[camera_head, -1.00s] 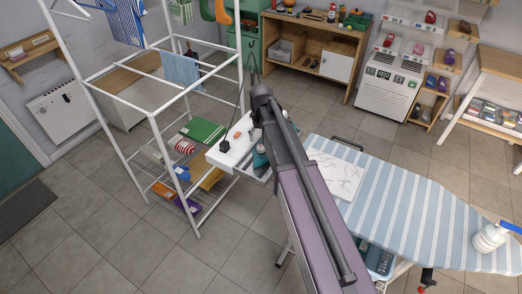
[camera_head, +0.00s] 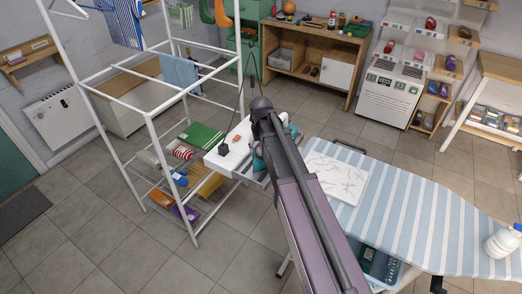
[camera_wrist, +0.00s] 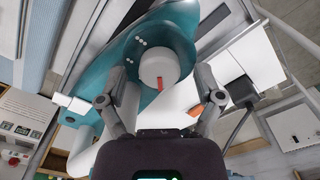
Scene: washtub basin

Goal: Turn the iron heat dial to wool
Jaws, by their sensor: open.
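The teal iron (camera_wrist: 130,50) fills the middle of the wrist view. Its round white dial (camera_wrist: 158,68) has a red mark pointing down towards my gripper. The dial lettering is not readable. My gripper (camera_wrist: 161,84) is open, with one finger on each side of the dial; I cannot tell whether either touches it. In the head view, the iron (camera_head: 259,166) shows only in part behind my arm, at the left end of the ironing board, and the fingers are hidden.
The striped ironing board (camera_head: 430,215) extends right, with a white bottle (camera_head: 503,241) near its right end. A white drying rack (camera_head: 160,128) stands close on the left. A dark plug (camera_head: 223,149) and cable are beside the iron. Floor is clear behind.

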